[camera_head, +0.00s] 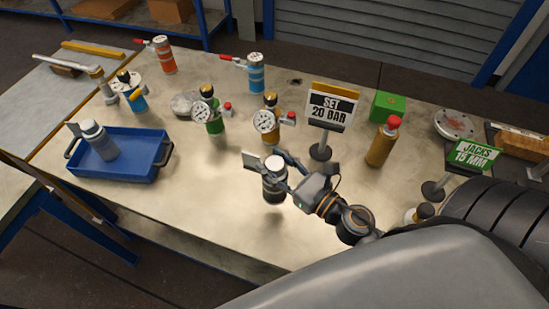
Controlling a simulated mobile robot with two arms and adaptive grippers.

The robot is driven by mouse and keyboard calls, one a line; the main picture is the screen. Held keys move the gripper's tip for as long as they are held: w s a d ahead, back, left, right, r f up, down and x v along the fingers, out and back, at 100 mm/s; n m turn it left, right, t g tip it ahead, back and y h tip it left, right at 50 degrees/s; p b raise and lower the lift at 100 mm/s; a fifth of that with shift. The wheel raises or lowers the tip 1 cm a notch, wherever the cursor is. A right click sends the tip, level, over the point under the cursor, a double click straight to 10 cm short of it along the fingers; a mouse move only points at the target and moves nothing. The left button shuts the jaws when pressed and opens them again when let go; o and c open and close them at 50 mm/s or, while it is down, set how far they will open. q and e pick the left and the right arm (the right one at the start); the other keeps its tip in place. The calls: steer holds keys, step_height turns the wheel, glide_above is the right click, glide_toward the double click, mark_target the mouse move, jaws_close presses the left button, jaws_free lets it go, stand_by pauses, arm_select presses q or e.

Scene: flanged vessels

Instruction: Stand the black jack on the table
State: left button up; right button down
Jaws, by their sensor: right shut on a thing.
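The black jack (274,187), a short dark cylinder with a silvery top, is near the middle front of the table (190,215). My right gripper (270,168), coming in from the right, is shut on its upper part. The jack looks upright. A shadow lies just below its base, and I cannot tell whether the base touches the table or hangs slightly above it. The fingers hide part of its top. My left gripper is not in view.
Behind the jack stand green (208,115) and amber (270,124) vessels with gauges. The "SET 20 BAR" sign (330,112) and an amber bottle (382,145) are to the right. A blue tray (118,172) is at left. The table front left of the jack is clear.

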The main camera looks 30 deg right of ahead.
step_height(320, 180, down, 5)
steer(key=b, duration=0.4)
steer(key=shift+f+b, duration=0.65)
steer(key=shift+b, duration=0.1)
steer(key=shift+f+b, duration=0.55)
steer(key=shift+b, duration=0.05)
steer(key=c, duration=0.6)
jaws_free()
steer(key=shift+c, duration=0.2)
steer(key=shift+f, duration=0.15)
steer(key=shift+s, duration=0.1)
steer(key=v, duration=1.2)
